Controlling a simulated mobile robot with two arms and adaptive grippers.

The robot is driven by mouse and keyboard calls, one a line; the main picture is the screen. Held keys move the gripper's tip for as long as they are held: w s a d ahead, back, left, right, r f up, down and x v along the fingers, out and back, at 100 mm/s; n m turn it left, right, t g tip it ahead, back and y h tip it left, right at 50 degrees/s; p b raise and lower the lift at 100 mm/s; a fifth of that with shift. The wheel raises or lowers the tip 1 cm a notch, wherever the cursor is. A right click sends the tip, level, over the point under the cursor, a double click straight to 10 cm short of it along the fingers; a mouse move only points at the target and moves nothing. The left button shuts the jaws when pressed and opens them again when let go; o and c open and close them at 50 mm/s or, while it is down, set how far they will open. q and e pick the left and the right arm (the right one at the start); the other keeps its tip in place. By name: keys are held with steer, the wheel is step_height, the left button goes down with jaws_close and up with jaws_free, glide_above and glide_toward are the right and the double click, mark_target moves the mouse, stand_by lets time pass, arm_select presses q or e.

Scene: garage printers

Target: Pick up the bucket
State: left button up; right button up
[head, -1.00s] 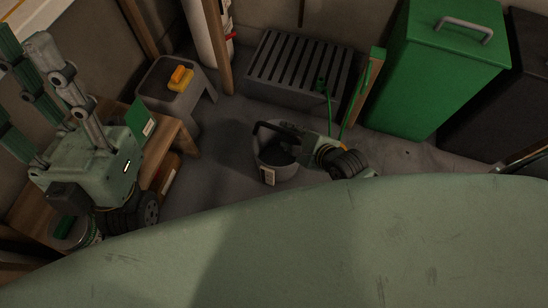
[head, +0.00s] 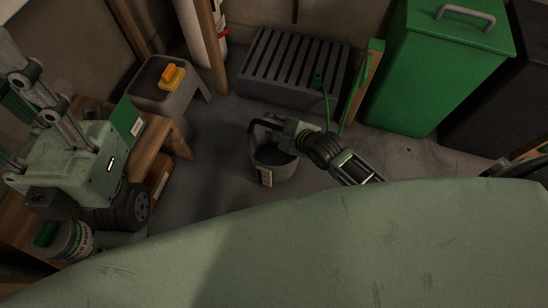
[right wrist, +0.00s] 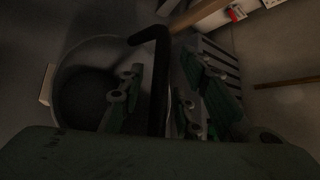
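The dark grey bucket (head: 285,178) stands upright on the floor in the middle of the head view, with a pale label on its side and its black handle raised. My right gripper (head: 272,121) is over its rim, at the handle. In the right wrist view the bucket (right wrist: 63,85) is on the left. The black handle (right wrist: 160,75) passes between the two spread fingers of my right gripper (right wrist: 164,100), with gaps beside it. My left gripper (head: 22,85) is at the far left, raised and cut off by the frame edge; its fingertips are out of view.
A slatted grey box (head: 293,70) with a green hose stands behind the bucket. A green bin (head: 425,75) is at the back right. A grey stool (head: 178,100) bears a yellow-orange thing. A wooden bench (head: 172,140) is at left. Floor around the bucket is clear.

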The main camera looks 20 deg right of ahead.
jaws_close()
stand_by(0.4)
steer(key=shift+w+r, duration=0.15)
steer(key=shift+r, duration=0.05)
